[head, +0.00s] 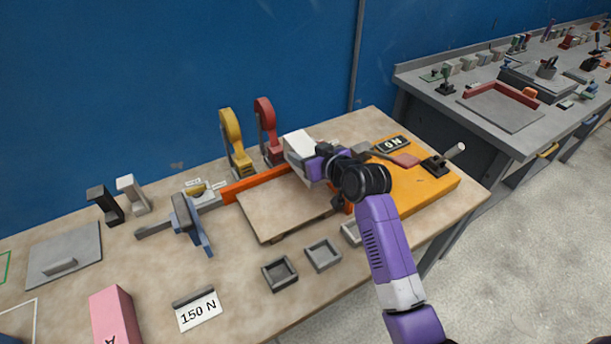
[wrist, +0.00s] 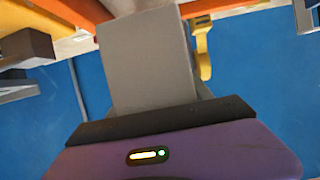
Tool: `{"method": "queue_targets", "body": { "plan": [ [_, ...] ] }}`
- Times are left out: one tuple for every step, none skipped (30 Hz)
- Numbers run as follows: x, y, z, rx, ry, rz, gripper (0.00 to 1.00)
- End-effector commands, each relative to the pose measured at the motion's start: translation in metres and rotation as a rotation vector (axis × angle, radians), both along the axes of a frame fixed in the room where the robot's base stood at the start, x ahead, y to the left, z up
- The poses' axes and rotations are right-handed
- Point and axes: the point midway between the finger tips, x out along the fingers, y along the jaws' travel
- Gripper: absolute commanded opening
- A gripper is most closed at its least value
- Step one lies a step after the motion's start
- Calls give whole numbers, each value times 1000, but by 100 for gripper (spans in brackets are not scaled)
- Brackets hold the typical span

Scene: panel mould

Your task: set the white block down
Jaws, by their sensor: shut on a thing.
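The white block (head: 297,144) is held in my gripper (head: 309,158), which is shut on it. The block is up near the back of the bench, above or beside the far right part of the panel mould (head: 276,213); I cannot tell its exact height. In the wrist view the block (wrist: 147,62) looks light grey and fills the upper middle, in front of the dark edge of my gripper (wrist: 160,118). The fingertips are mostly hidden. The mould has a flat tan board with orange side bars (head: 257,184).
Yellow (head: 231,130) and red (head: 265,118) clamps stand behind the mould. An orange-yellow unit (head: 432,190) with a lever is to the right. Grey trays (head: 279,273) (head: 322,254), a blue-grey clamp (head: 187,222) and a pink block (head: 114,314) are in front and left.

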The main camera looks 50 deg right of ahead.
Motion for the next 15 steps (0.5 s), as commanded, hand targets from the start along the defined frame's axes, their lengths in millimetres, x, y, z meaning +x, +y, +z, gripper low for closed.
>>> {"method": "queue_targets", "body": {
  "plan": [
    [0,0,-10,1,-1,0,0],
    [0,0,-16,1,-1,-1,0],
    [0,0,-22,1,-2,-1,0],
    [0,0,-27,0,-2,0,0],
    [0,0,-30,-1,-3,-1,0],
    [1,-1,-34,-2,-5,-1,0],
    [1,-1,-37,-1,-4,-1,0],
    [1,-1,-38,0,-5,0,0],
    [1,-1,-40,-1,-6,0,0],
    [1,-1,-41,-2,-7,0,0],
    [1,-1,-43,-2,-6,0,0],
    [1,-1,-47,-1,-5,0,0],
    [0,0,-50,-1,-3,0,0],
    [0,-1,-55,-1,-3,-1,0],
    [0,-1,-61,0,-2,-1,0]
  ]
}}
